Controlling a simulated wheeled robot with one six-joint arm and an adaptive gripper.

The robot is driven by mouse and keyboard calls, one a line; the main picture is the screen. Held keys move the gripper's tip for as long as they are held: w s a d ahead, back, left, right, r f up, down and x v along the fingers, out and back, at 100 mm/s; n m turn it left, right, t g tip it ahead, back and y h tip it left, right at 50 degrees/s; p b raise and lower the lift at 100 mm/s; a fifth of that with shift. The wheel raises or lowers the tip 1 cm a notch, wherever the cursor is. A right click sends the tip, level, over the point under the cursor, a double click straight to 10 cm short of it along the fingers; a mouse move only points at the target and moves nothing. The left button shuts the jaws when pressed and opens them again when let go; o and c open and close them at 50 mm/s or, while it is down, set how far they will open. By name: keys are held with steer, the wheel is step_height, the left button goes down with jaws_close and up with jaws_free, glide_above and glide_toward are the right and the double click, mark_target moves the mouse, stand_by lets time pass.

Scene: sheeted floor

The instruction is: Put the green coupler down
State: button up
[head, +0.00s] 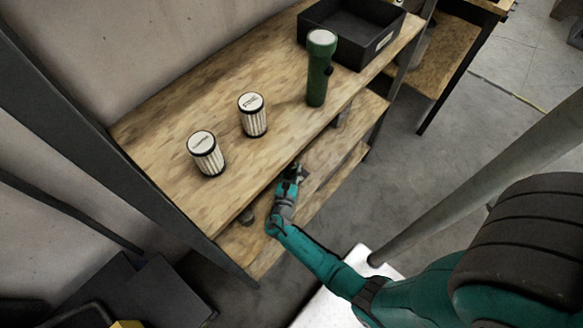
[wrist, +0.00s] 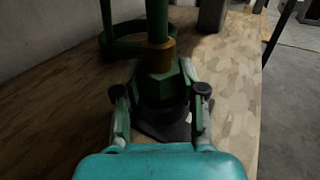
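The green coupler (wrist: 161,88) sits between my fingers in the wrist view, a dark green faceted body below a brass-coloured collar (wrist: 158,56). My gripper (wrist: 161,98) appears shut on it, with one finger on each side. In the head view my gripper (head: 293,173) is at the lower wooden shelf, below the top shelf's front edge. The coupler is small and dark there. I cannot tell whether its underside touches the shelf (wrist: 234,95).
A green ring with uprights (wrist: 125,47) stands just beyond the coupler. A dark block (wrist: 212,15) is farther back. The top shelf (head: 165,130) holds two white ribbed canisters (head: 252,115) (head: 206,154), a green flashlight (head: 318,75) and a black bin (head: 350,38). Bare shelf shows at right in the wrist view.

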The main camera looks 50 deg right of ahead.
steer(key=shift+o, duration=1)
steer(key=shift+r, duration=0.15)
steer(key=v, duration=1.2)
steer(key=shift+a, duration=0.1)
